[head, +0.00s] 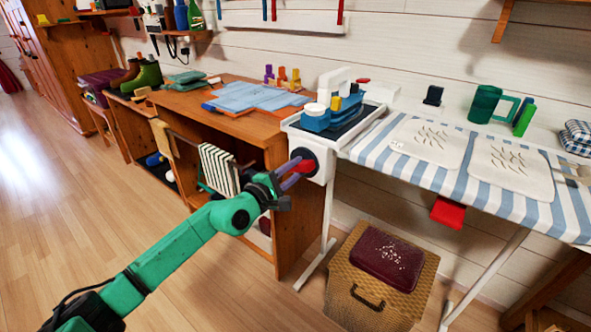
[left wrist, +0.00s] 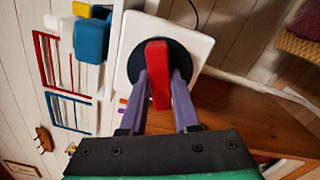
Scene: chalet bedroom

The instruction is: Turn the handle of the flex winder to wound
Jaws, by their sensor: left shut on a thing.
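The flex winder is a white housing (head: 322,166) with a round black disc at the near left end of the ironing board. Its red handle (head: 306,166) stands out from the disc. In the left wrist view the white plate (left wrist: 197,45) fills the upper middle, and the red handle (left wrist: 158,75) stands roughly upright across the black disc (left wrist: 133,64). My left gripper (head: 293,172) reaches it from the lower left. Its two purple fingers (left wrist: 159,92) are shut on the red handle, one on each side. My right gripper is not in view.
The striped ironing board (head: 375,152) extends right, with white pads on it. A wooden desk (head: 196,98) is at left. A wicker box (head: 345,270) with a dark red item stands below. Floor at left is clear.

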